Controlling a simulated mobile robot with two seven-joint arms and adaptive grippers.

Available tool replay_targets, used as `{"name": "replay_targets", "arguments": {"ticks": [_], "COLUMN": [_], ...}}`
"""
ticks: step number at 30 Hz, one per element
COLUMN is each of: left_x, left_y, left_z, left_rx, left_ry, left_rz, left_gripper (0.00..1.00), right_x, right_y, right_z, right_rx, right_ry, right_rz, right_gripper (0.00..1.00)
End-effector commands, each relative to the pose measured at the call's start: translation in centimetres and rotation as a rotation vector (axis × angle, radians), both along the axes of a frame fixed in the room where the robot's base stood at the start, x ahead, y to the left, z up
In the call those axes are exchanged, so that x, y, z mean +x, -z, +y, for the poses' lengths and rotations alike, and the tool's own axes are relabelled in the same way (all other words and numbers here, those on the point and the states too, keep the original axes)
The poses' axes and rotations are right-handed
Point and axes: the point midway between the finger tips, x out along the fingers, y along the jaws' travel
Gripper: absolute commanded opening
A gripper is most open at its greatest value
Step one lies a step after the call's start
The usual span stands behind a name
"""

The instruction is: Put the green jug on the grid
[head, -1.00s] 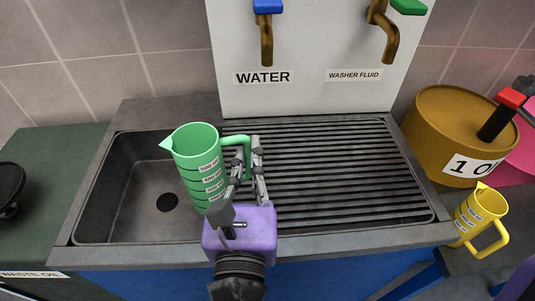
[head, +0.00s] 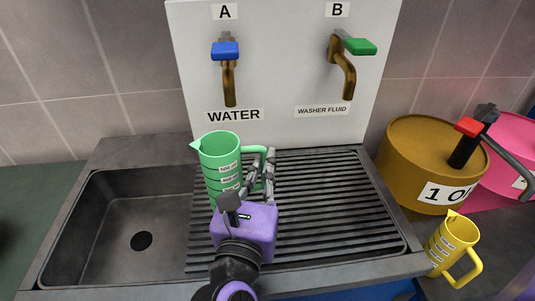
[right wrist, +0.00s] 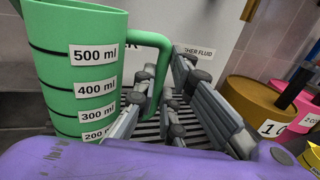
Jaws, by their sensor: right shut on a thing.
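The green jug (head: 221,170) is upright over the left part of the dark ribbed grid (head: 330,205), with its spout to the left and its handle to the right. My right gripper (head: 259,172) is shut on the jug's handle. In the right wrist view the jug (right wrist: 75,70) fills the left side, and the gripper fingers (right wrist: 160,95) close around its handle. I cannot tell whether the jug's base touches the grid, because the gripper hides it. My left gripper is not in view.
The sink basin (head: 95,230) lies left of the grid. A panel (head: 285,85) with a blue-handled WATER tap (head: 228,80) and a green-handled WASHER FLUID tap (head: 345,70) stands behind. A brown drum (head: 425,160) and a yellow jug (head: 455,243) are on the right.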

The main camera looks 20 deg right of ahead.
Motion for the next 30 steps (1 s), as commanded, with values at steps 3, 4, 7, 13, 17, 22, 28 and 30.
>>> {"name": "replay_targets", "arguments": {"ticks": [3,4,7,13,17,22,28,30], "left_x": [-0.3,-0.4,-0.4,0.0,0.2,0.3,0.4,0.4], "left_y": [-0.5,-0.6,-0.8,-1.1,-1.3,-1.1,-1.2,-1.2], "left_z": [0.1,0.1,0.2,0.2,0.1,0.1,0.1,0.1], "left_rx": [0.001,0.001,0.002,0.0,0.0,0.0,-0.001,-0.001], "left_ry": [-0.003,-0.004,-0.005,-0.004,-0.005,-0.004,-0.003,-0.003], "left_rz": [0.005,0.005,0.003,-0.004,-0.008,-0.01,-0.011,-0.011], "left_gripper": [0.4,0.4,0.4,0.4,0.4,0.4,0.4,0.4], "right_x": [2.7,3.3,4.7,6.2,7.2,7.1,7.1,7.1], "right_y": [-0.5,-0.4,-0.3,-0.1,0.8,3.2,3.5,3.5], "right_z": [-1.7,-2.1,-3.0,-3.9,-4.6,-4.6,-4.5,-4.5], "right_rx": [-0.006,-0.006,-0.003,-0.002,-0.005,-0.004,0.0,0.001], "right_ry": [0.0,0.0,0.0,-0.002,-0.001,-0.002,-0.002,-0.002], "right_rz": [-0.007,-0.004,-0.004,-0.001,0.003,0.001,-0.001,-0.001], "right_gripper": [0.0,0.0,0.0,0.0,0.0,0.0,0.0,0.0]}}
